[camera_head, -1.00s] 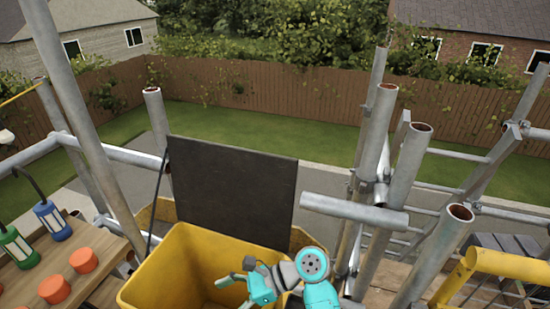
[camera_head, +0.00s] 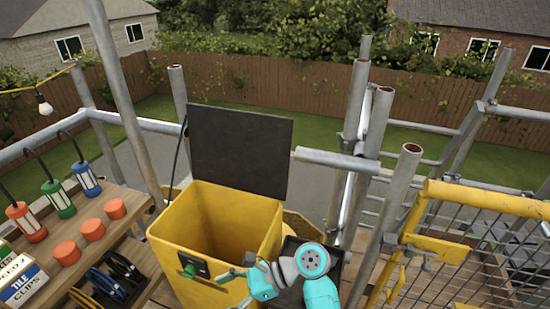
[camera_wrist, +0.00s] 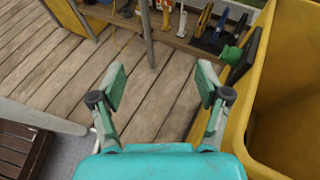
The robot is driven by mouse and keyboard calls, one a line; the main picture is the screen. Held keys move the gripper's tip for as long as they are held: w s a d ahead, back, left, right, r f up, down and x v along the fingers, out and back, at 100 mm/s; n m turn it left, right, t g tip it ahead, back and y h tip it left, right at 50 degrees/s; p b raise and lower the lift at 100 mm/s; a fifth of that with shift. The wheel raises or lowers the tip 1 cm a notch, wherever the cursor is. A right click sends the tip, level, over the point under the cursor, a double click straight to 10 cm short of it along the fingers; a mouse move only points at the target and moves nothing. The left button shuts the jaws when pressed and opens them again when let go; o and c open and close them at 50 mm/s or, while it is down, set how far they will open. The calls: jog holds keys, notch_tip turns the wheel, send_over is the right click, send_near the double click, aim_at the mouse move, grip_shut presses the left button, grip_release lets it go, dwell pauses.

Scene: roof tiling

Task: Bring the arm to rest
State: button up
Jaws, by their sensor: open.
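My gripper (camera_wrist: 160,88) is open and empty in the wrist view, its two fingers apart over a plank floor. In the head view my gripper (camera_head: 236,287) shows small at the lower middle, in front of the yellow bin's near right side. The yellow bin (camera_head: 183,238) stands open, its dark lid (camera_head: 240,150) raised behind it. The bin also shows in the wrist view (camera_wrist: 238,125), close on the right of the fingers. A green knob (camera_head: 189,270) sits on a dark plate on the bin's front; it shows in the wrist view (camera_wrist: 231,54) beside the right finger.
A wooden shelf (camera_head: 75,262) at left holds lamps, orange pucks (camera_head: 92,229) and a box of tile clips (camera_head: 22,281). Scaffold poles (camera_head: 352,150) and a yellow mesh gate (camera_head: 480,200) stand at right. Plank floor (camera_wrist: 60,70) is clear below the gripper.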

jog(key=s+d+f+t+h, duration=0.1)
jog(key=s+d+f+t, duration=0.1)
jog(key=d+f+t, duration=0.35)
jog(key=s+d+f+t+h, duration=0.1)
jog(key=s+d+f+t, duration=0.15)
jog(key=f, duration=0.55)
jog(key=s+d+f+n+t+h, duration=0.25)
jog(key=s+d+f+h, duration=0.25)
jog(key=s+d, duration=0.35)
jog(key=s+d+r+n+t+h, duration=0.4)
jog(key=s+d+n, duration=0.1)
jog(key=s+d, duration=0.5)
jog(key=s+d+r+n+t+h, duration=0.2)
jog(key=s+r+n, duration=0.6)
jog(key=r, duration=0.6)
jog(key=shift+s+d+t, duration=0.45)
jog(key=shift+s+d, duration=0.35)
jog(key=shift+s, duration=0.3)
